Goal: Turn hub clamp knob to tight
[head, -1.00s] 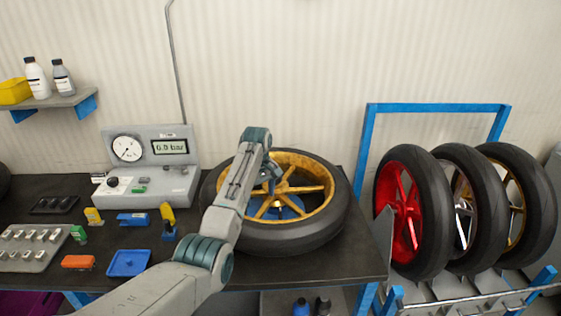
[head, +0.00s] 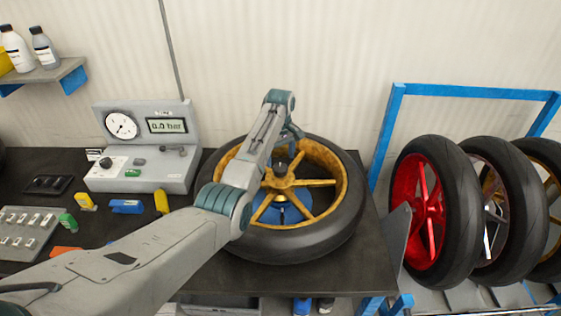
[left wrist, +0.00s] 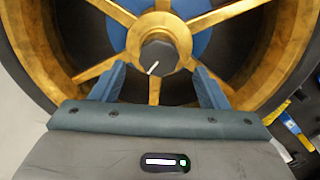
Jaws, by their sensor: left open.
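The hub clamp knob (head: 280,169) is a dark grey knob at the centre of a gold-spoked wheel (head: 330,190) lying flat on the bench. In the left wrist view the knob (left wrist: 158,57) has a white pointer line slanting to the lower left. A blue disc (head: 292,212) shows beneath the spokes. My left gripper (head: 294,134) is above the wheel, close to the hub. In the left wrist view its blue fingers (left wrist: 159,82) are open and empty, apart to either side just below the knob. My right gripper is not in view.
A pressure gauge box (head: 140,150) reading 0.0 bar stands left of the wheel. Small coloured items lie at the bench's left. A blue rack (head: 384,135) with several wheels, the nearest red-rimmed (head: 424,208), stands to the right.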

